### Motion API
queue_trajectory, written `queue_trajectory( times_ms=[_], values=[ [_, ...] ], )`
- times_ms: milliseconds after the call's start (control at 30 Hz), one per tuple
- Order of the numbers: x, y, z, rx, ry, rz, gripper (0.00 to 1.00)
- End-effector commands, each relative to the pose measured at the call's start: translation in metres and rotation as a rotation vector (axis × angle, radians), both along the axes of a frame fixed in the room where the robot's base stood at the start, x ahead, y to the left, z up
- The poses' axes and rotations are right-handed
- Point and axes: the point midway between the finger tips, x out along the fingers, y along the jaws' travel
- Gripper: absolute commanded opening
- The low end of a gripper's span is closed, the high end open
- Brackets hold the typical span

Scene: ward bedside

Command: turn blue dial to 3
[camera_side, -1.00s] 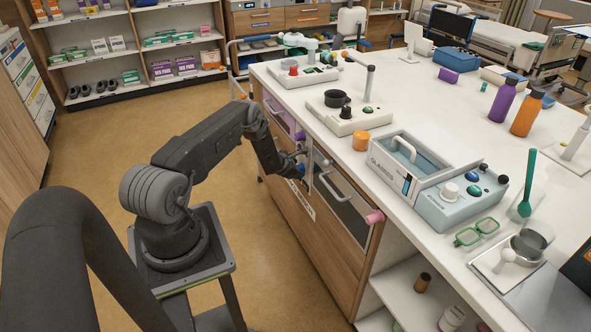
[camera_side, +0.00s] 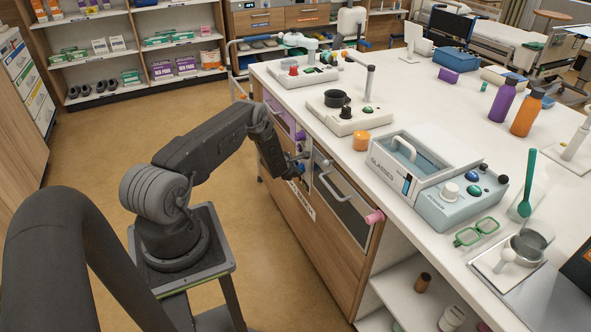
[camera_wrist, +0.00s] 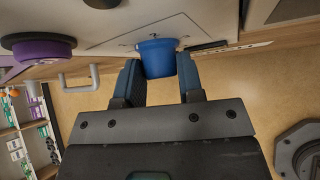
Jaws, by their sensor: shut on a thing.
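The blue dial (camera_wrist: 158,57) sits on a pale panel (camera_wrist: 150,35) on the front of the counter. In the wrist view it stands between the two fingers of my gripper (camera_wrist: 160,75), which is shut on it. The dial's pointer and any numbers around it cannot be read. In the side view my gripper (camera_side: 298,168) is at the counter's front face, left of the drawer handle, and the dial is mostly hidden by the gripper.
A purple knob (camera_wrist: 38,48) is left of the dial in the wrist view. A drawer handle (camera_side: 334,187) and a pink knob (camera_side: 375,217) are on the counter front. The counter top (camera_side: 415,120) holds several devices and bottles.

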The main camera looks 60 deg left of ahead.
Motion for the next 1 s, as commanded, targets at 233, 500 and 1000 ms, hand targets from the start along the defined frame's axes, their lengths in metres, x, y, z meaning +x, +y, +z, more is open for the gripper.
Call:
queue_trajectory(
  times_ms=[233,500,1000],
  values=[
    [0.0008,-0.0013,-0.0003,0.112,0.0,0.001,0.11],
    [0.0004,-0.0011,-0.0004,0.132,0.003,0.002,0.11],
    [0.0002,-0.0012,-0.0005,0.13,0.003,0.002,0.6]
  ],
)
